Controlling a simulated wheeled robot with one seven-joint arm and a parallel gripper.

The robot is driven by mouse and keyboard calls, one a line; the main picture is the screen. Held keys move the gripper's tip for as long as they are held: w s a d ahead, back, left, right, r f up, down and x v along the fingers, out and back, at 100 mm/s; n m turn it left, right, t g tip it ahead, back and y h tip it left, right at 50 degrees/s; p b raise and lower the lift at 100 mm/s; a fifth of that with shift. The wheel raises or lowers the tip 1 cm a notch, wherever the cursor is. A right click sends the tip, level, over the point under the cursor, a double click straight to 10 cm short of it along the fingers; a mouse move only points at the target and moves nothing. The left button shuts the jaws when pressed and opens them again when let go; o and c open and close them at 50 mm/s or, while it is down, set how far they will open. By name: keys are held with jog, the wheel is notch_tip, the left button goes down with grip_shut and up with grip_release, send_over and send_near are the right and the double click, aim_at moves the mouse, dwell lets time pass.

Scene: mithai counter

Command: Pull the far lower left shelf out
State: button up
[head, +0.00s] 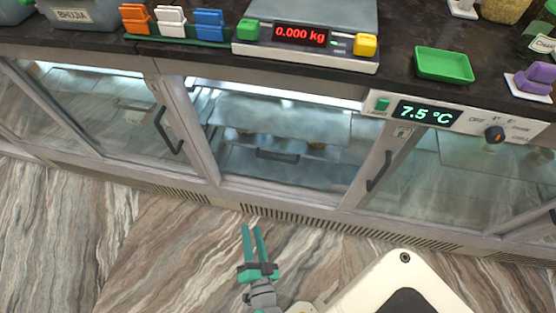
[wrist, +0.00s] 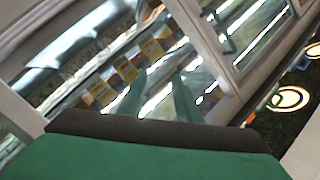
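Under the counter is a glass-fronted cabinet. In its middle bay, in the head view, a pale lower shelf (head: 310,174) with a dark bar handle (head: 277,156) sits inside, below an upper shelf panel (head: 285,115). I cannot tell for sure which shelf is the far lower left one. My gripper (head: 253,228) is in front of this bay, over the floor and apart from the cabinet. Its two teal fingers are spread with nothing between them. The wrist view shows the fingers (wrist: 158,98) pointing toward the cabinet front, with blurred reflections beyond.
A left door (head: 110,115) and a right door (head: 440,180) with dark handles flank the middle bay. A scale (head: 305,50), a green tray (head: 444,65) and coloured clips stand on the dark counter. A control panel (head: 455,115) reads 7.5 °C. The striped floor in front is clear.

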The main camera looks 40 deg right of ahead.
jog(key=w+d+f+m+g+h, duration=0.3)
jog(key=w+d+f+m, duration=0.3)
jog(key=w+d+m, duration=0.35)
jog(key=m+g+h, duration=0.2)
jog(key=m, duration=0.2)
send_near(278, 159)
jog(key=x, duration=1)
jog(key=shift+d+f, duration=0.1)
jog(key=shift+f, duration=0.3)
grip_shut()
